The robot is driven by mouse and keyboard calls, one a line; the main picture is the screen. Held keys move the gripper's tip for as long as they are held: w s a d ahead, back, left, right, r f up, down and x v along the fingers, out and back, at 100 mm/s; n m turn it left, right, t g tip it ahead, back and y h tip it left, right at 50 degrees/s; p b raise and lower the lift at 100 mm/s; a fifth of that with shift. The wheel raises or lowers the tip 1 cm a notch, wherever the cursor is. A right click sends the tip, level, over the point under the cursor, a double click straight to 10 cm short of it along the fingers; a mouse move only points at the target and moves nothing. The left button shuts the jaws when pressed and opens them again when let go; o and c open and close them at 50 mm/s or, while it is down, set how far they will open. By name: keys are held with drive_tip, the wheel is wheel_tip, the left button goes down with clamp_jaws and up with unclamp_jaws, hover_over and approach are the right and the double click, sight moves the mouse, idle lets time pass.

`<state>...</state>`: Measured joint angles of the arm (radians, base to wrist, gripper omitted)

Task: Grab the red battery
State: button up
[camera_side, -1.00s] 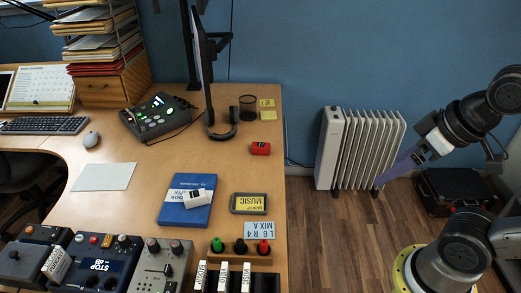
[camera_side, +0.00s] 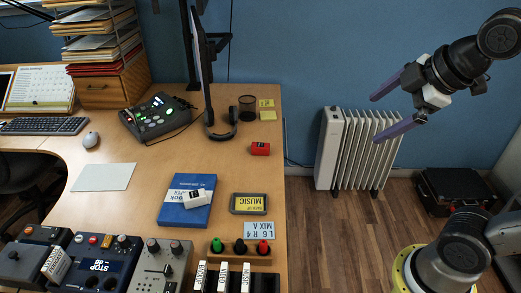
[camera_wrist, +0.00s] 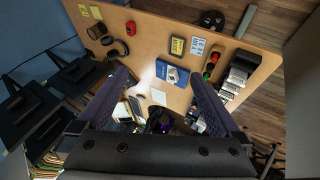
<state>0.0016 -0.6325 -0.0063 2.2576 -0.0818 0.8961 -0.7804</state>
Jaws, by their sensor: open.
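The red battery (camera_side: 260,149) is a small red block with a white mark. It lies on the wooden desk near its right edge, behind the yellow-labelled music cassette. In the wrist view the red battery (camera_wrist: 131,28) shows at the upper left, beyond my fingers. My gripper (camera_side: 392,111) is open and empty. It is in the air to the right of the desk, in front of the radiator in the side view, well away from the battery. In the wrist view my gripper (camera_wrist: 155,82) shows two wide-apart purple fingers.
On the desk (camera_side: 115,205) are a blue book (camera_side: 180,213) with a white block (camera_side: 195,198) on it, a cassette (camera_side: 249,204), headphones (camera_side: 222,133), a mesh cup (camera_side: 247,107) and a monitor (camera_side: 201,60). A white radiator (camera_side: 357,150) stands right of the desk.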

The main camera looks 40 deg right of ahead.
drive_tip(key=w+d+r+n, duration=0.1)
drive_tip(key=w+r+n, duration=0.35)
drive_tip(key=w, duration=0.35)
drive_tip(key=n+g+h, duration=0.3)
drive_tip(key=n+g, duration=0.1)
drive_tip(key=n, duration=0.9)
hover_over(261, 145)
drive_tip(key=s+a, duration=0.3)
drive_tip(key=a, duration=0.1)
wheel_tip(261, 145, down, 32)
drive_tip(key=shift+m, duration=0.25)
drive_tip(key=x, duration=0.8)
drive_tip(key=shift+s, duration=0.2)
drive_tip(key=shift+x, duration=2.8)
drive_tip(key=shift+a+f, duration=0.1)
drive_tip(key=shift+a, duration=0.1)
